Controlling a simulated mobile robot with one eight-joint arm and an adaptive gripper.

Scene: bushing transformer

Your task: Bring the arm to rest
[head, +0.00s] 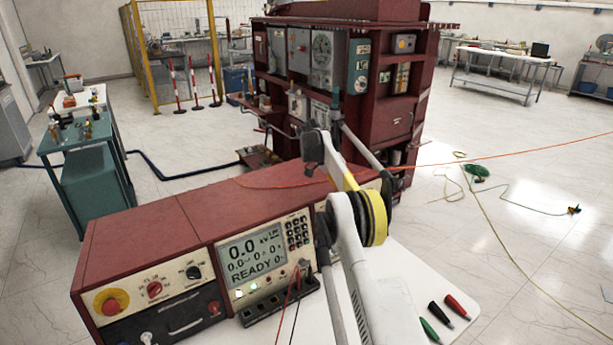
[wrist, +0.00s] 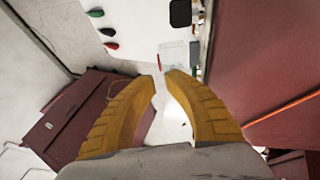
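My arm (head: 372,255) reaches from the bottom of the head view up and away over the red test console, with a yellow band (head: 374,218) at one joint. I cannot make out my gripper's fingers in the head view. In the wrist view, the two yellow fingers of my gripper (wrist: 161,76) curve toward each other, with a narrow gap between their tips. Nothing is held between them. Pale surface shows through the gap.
The red console (head: 150,235) with a lit display (head: 257,252) stands close by on a white table (head: 455,277). Green, black and red handles (head: 457,307) lie there. The large red transformer cabinet (head: 390,110) stands behind. Orange cable crosses; floor at right is mostly open.

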